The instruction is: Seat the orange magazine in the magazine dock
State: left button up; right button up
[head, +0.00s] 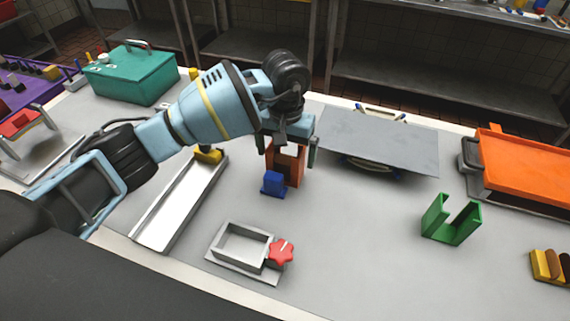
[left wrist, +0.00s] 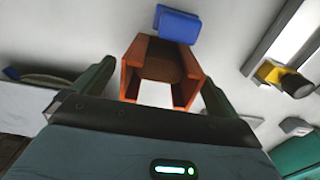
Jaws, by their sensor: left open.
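The orange magazine (head: 291,165) stands on the table near the middle in the head view, with a blue block (head: 273,184) at its front foot. In the left wrist view the magazine (left wrist: 131,77) is an open-ended box with a brown inside. My left gripper (head: 291,148) is open above it, with one finger on each side of the magazine; I cannot tell whether they touch it. A grey rectangular frame with an open pocket (head: 221,246), which looks like the magazine dock, lies nearer the front edge. A red star knob (head: 282,252) sits at its right end. My right gripper is out of view.
A long metal channel (head: 172,213) with a yellow block lies left of the dock. A tilted grey plate (head: 385,138) is behind right. A green U-shaped holder (head: 453,232) and an orange tray (head: 521,163) stand right. The table between dock and green holder is clear.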

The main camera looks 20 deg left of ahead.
pick_arm(q)
jog(key=shift+f, duration=0.1)
jog(key=c, duration=1.2)
jog(key=shift+c, duration=0.2)
notch_tip(320, 180, up, 10)
jog(key=shift+b, duration=0.45)
